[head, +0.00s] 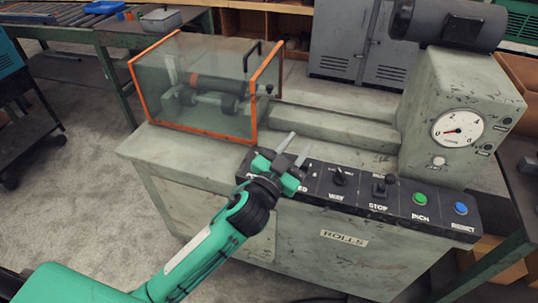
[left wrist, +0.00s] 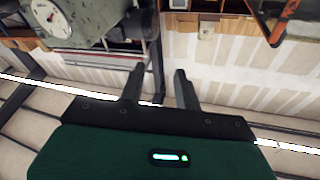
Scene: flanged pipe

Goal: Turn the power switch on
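The black control panel (head: 352,193) runs along the front top edge of the grey-green machine. It carries a small black knob (head: 339,177), a black lever switch (head: 381,185), a green button (head: 420,199) and a blue button (head: 460,208). Labels such as STOP and INCH are partly legible; I cannot make out which control is the power switch. My left gripper (head: 294,150) is above the panel's left end and hides the controls there. Its fingers are apart with nothing between them; the left wrist view shows the same empty gap (left wrist: 158,88). My right gripper is not in view.
An orange-framed clear guard box (head: 205,90) stands on the machine just behind my left gripper. A housing with a round dial (head: 458,128) and a grey motor (head: 450,22) rises at the right. The space above the panel's middle and right is free.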

